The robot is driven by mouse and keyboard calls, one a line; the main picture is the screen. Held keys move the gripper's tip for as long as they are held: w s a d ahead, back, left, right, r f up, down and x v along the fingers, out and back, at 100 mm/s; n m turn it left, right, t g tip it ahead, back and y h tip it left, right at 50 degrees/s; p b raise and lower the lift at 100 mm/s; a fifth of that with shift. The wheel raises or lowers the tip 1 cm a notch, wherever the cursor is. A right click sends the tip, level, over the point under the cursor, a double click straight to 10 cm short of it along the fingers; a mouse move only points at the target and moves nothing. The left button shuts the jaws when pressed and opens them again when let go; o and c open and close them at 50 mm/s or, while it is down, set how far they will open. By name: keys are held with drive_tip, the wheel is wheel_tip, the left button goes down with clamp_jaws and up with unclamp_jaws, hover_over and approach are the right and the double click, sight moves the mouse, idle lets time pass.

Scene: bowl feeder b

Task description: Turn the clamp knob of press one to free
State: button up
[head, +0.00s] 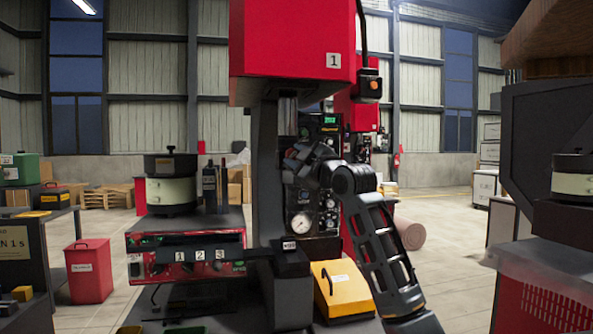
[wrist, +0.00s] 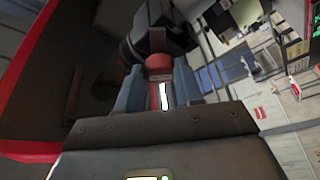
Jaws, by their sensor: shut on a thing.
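Press one (head: 292,40) is the tall red-headed machine with a "1" plate in the middle of the head view. In the wrist view a red knob (wrist: 158,64) with a white bar on its face sits between the two blue-grey fingers of my gripper (wrist: 159,88). The gripper is shut on this knob, one finger on each side. The white bar runs roughly along the picture's vertical. In the head view my gripper (head: 305,160) reaches up beside the press column, below the red head; the knob is hidden there.
A gauge panel (head: 328,190) stands behind my arm. A yellow case (head: 342,290) lies low by the press. On the left are a bowl feeder (head: 171,188), a red unit numbered 1 2 3 (head: 165,245) and a red bin (head: 90,272). A dark machine stands at right.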

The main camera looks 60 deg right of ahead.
drive_tip(key=n+b, duration=0.1)
drive_tip(key=n, duration=0.1)
drive_tip(key=n+y+b, duration=0.1)
drive_tip(key=n, duration=0.2)
drive_tip(key=shift+r+g+y, duration=0.15)
drive_tip(key=shift+g+y, duration=0.15)
drive_tip(key=shift+g, duration=0.1)
drive_tip(key=shift+r+n+g+y+b, duration=0.15)
drive_tip(key=shift+n+g, duration=0.25)
drive_tip(key=shift+n, duration=0.65)
drive_tip(key=shift+r+n+g+y+b, duration=0.1)
drive_tip(key=shift+n+g+y+b, duration=0.25)
drive_tip(key=shift+n, duration=0.7)
drive_tip(key=o, duration=1)
drive_tip(key=shift+o, duration=0.2)
drive_tip(key=shift+s, duration=0.1)
drive_tip(key=b+v, duration=0.1)
drive_tip(key=v, duration=0.6)
drive_tip(key=shift+s+a, duration=0.2)
drive_tip(key=shift+s, duration=0.1)
